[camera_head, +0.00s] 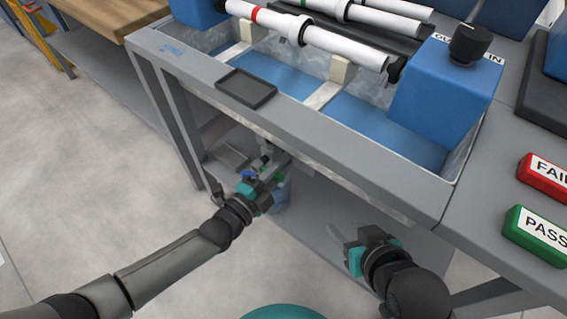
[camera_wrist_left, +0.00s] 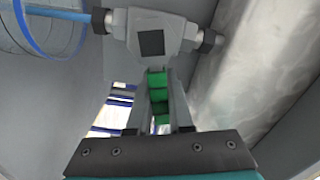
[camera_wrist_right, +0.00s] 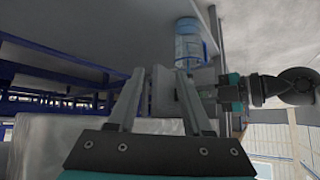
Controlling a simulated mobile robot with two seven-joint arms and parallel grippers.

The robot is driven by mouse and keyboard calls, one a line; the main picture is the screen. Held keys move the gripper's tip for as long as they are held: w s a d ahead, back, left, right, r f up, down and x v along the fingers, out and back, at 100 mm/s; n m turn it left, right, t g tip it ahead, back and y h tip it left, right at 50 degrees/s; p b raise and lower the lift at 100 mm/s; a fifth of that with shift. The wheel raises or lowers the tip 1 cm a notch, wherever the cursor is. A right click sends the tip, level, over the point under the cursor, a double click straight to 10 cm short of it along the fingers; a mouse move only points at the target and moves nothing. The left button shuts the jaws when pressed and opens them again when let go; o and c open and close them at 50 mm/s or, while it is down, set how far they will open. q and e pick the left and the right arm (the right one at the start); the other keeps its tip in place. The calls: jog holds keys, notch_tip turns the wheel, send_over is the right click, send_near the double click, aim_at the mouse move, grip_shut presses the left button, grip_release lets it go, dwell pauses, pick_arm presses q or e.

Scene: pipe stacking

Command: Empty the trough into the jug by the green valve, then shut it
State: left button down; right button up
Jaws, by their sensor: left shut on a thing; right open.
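The trough (camera_head: 375,92) is sunk in the grey bench in the head view, with a flat blue layer inside; I cannot tell its depth. The green valve handle (camera_wrist_left: 158,95) lies between the fingers of my left gripper (camera_wrist_left: 166,105), under the grey valve body (camera_wrist_left: 150,40). My left gripper (camera_head: 275,173) is shut on it below the bench front. The clear jug (camera_head: 282,196) stands under the bench, partly hidden by that gripper. In the left wrist view, a blue streak (camera_wrist_left: 65,14) runs from the valve outlet into the blue-rimmed jug (camera_wrist_left: 40,35). My right gripper (camera_head: 343,243) is open and empty.
White pipes (camera_head: 320,40) lie across the trough beside a blue block (camera_head: 440,95) with a black knob. A small black tray (camera_head: 246,88) sits on the front edge. Red FAIL (camera_head: 545,175) and green PASS (camera_head: 538,233) blocks are at right. Floor at left is clear.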

pick_arm(q)
jog(key=shift+w+a+r+n+p, duration=0.15)
jog(key=shift+r+n+p, duration=0.3)
jog(key=shift+n, duration=0.55)
jog(key=shift+w+a+r+n+p, duration=0.15)
jog(key=shift+r+n+p, duration=0.25)
jog(key=shift+n, duration=0.6)
pick_arm(e)
jog(key=s+d+r+g+h, duration=0.1)
jog(key=s+d+g, duration=0.2)
jog(key=s+d, duration=0.1)
jog(key=shift+s+d+m+g+h, duration=0.15)
jog(key=shift+d+m+g+h, duration=0.15)
jog(key=shift+h, duration=0.1)
pick_arm(q)
jog(key=c, duration=0.8)
grip_release()
jog(key=shift+s, duration=0.1)
